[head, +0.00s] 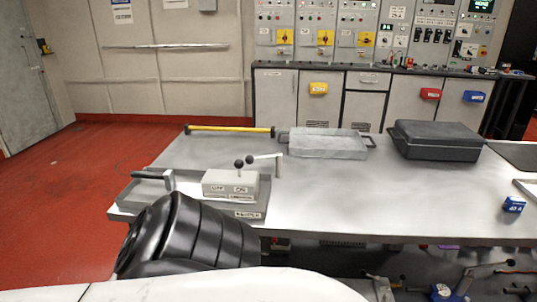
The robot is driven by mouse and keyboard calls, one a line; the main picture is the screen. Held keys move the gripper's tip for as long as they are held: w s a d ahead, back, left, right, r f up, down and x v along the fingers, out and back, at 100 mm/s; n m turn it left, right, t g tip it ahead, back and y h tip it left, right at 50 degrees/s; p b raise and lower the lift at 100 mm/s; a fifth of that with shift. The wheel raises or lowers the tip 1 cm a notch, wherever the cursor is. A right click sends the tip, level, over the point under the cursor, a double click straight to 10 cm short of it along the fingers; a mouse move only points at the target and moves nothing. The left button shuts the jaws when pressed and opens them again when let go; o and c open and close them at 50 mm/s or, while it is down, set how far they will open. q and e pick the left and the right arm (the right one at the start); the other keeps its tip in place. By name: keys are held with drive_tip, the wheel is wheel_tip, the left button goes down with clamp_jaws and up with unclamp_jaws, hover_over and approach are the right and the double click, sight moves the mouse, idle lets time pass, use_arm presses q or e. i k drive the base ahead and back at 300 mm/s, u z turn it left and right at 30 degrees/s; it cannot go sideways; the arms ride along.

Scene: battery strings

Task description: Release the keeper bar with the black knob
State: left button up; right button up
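A grey box (230,186) with OFF and ON labels stands in a shallow grey tray (258,210) on the left of the table. I cannot tell which of these parts is the keeper bar. A thick black ribbed arm section of mine covers the front left of the table. Neither gripper is in the picture.
A yellow bar (228,129), a grey tray with handles (325,142) and a black case (437,139) lie along the table's back. A blue block (514,204) sits near the right front edge. The middle of the metal table (365,195) is clear.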

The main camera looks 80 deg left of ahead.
sight(249, 159)
drive_tip(key=u, duration=2.55)
